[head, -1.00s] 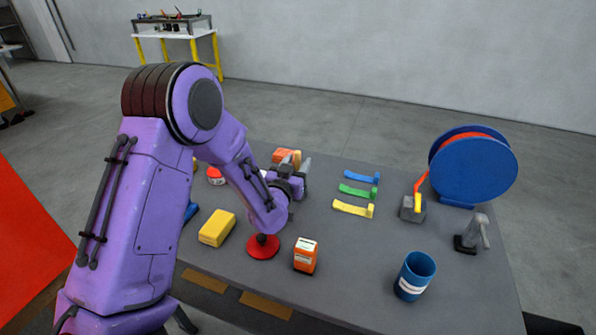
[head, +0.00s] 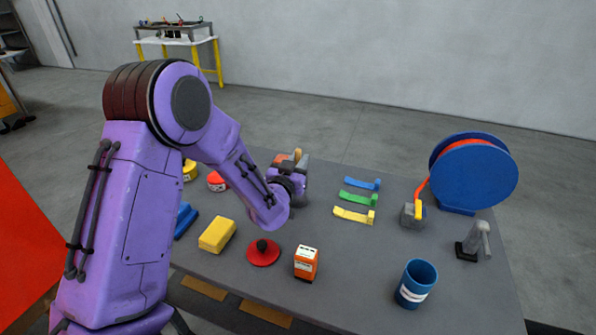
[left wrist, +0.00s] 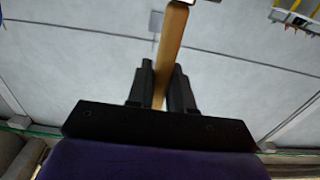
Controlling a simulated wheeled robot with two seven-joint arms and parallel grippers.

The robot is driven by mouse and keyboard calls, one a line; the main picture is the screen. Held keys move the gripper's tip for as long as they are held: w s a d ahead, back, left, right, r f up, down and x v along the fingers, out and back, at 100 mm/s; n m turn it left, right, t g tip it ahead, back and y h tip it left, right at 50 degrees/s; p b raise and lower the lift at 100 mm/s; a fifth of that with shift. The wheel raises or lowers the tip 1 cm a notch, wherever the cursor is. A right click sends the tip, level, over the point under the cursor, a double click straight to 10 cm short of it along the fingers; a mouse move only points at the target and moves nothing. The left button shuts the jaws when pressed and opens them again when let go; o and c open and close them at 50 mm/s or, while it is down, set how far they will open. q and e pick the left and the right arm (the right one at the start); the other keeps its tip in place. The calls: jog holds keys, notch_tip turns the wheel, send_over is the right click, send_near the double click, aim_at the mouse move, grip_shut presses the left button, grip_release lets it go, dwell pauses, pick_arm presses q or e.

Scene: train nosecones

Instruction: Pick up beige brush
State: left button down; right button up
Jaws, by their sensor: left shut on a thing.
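My left gripper (head: 298,163) is at the far left part of the grey table, its fingers pointing up and away. It is shut on the beige brush (head: 298,153), of which only a small beige bit shows in the head view. In the left wrist view, the brush's long beige handle (left wrist: 170,45) stands between the two dark fingers (left wrist: 160,85) and runs up past the top edge. A pale piece shows at its upper end; the rest is out of frame. My right gripper is not in view.

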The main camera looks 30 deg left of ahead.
pick_arm(q)
notch_tip(320, 180, up, 15)
jog(key=shift+r, duration=0.2)
dwell(0.4)
